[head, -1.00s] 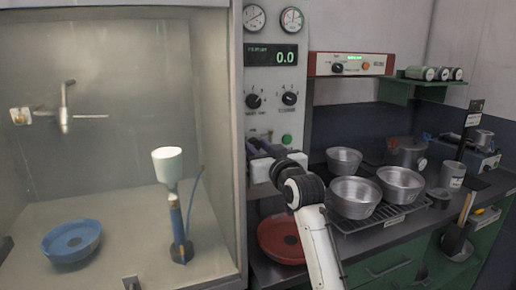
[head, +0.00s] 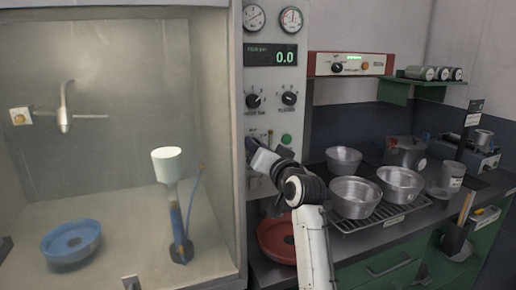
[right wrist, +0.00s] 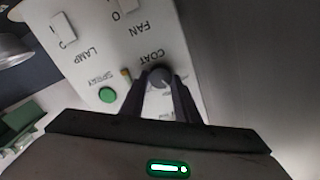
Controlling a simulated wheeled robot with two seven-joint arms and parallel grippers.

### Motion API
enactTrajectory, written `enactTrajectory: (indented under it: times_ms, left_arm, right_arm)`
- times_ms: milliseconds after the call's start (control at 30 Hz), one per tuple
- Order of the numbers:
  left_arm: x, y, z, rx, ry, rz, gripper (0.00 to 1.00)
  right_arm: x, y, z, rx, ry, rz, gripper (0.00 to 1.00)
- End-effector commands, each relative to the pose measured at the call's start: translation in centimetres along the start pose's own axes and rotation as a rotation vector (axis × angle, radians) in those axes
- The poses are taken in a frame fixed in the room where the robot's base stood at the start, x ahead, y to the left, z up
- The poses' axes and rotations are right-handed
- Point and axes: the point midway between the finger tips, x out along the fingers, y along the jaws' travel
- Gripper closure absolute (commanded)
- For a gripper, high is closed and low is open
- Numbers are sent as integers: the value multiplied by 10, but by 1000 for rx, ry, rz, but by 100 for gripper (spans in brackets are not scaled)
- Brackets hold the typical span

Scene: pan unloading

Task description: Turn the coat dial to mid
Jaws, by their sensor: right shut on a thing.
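The coat dial (right wrist: 159,76) is a dark round knob on the white control panel (right wrist: 98,40), beside the printed word COAT in the right wrist view. My right gripper (right wrist: 168,90) is shut on it, with one dark finger on each side. The scale marks around the dial are partly hidden by the fingers, so I cannot read its setting. In the head view my right gripper (head: 251,146) reaches the lower panel and covers the dial. My left gripper is not in view.
A green button (right wrist: 107,95) sits close to the dial, with the LAMP and FAN switches farther along. In the head view two black knobs (head: 254,100) (head: 289,98) are above. Metal pans (head: 355,197) stand on a rack to the right, and a red pan (head: 272,240) is below.

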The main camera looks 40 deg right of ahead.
Motion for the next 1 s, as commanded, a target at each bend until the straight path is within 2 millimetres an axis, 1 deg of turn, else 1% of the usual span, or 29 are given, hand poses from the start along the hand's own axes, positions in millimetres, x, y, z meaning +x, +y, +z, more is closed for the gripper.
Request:
enactTrajectory:
  times_ms: [200, 500, 700, 1000]
  left_arm:
    - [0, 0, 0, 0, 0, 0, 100]
    - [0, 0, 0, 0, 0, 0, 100]
    - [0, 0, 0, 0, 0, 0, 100]
    - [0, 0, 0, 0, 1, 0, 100]
  right_arm:
    - [0, 0, 1, 198, -2, 0, 94]
    - [0, 1, 2, 402, -3, 1, 94]
    - [0, 2, 2, 479, -3, 1, 94]
    - [0, 2, 2, 517, -3, 2, 94]
